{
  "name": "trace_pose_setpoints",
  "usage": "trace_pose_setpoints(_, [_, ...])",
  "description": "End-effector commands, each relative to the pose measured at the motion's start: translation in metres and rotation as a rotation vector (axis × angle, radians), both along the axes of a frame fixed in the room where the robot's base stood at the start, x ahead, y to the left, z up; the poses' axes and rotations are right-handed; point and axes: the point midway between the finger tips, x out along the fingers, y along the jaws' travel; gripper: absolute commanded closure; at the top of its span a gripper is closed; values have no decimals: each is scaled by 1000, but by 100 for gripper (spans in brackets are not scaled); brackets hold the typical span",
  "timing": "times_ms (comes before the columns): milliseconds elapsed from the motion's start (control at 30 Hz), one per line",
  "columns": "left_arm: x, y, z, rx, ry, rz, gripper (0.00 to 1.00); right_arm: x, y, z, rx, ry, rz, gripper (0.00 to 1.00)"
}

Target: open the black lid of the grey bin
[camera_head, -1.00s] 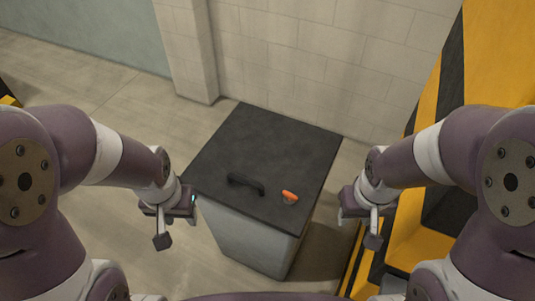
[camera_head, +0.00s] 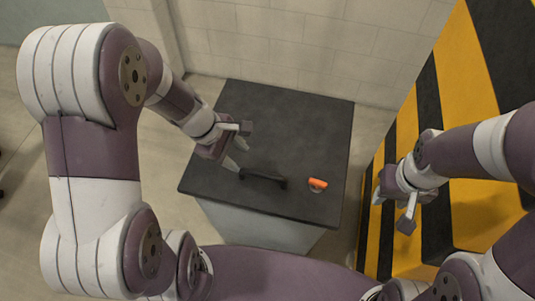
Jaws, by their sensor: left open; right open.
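The grey bin (camera_head: 255,228) stands in front of me with its black lid (camera_head: 300,125) lying flat and closed on top. A black bar handle (camera_head: 264,179) sits near the lid's front edge, and an orange piece (camera_head: 317,184) sits to its right. My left gripper (camera_head: 238,148) is open over the left part of the lid, close to the left end of the handle. I cannot tell whether its fingers touch the lid or handle. My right gripper (camera_head: 393,212) is open and empty, to the right of the bin.
A yellow and black striped structure (camera_head: 462,110) stands close on the right, behind my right gripper. A pale block wall (camera_head: 300,50) rises behind the bin. The floor to the left of the bin is clear.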

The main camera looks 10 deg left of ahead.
Motion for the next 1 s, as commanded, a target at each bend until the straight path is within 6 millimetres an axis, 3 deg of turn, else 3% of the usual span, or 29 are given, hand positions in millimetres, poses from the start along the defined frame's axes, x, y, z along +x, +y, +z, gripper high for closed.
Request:
trace_pose_setpoints(100, [6,-5,5,-46,25,104,54,0,0,1,0,-1,0,57])
trace_pose_setpoints(233, [7,-11,-8,-52,38,121,54,0,0,-5,0,-1,0,57])
trace_pose_setpoints(500, [17,-37,-72,-48,39,117,54,0,0,-27,0,0,0,57])
trace_pose_setpoints(700, [23,-52,-103,-48,36,116,54,0,0,-36,0,0,0,57])
trace_pose_setpoints(1000, [26,-55,-109,-46,33,117,54,0,0,-37,0,0,0,57])
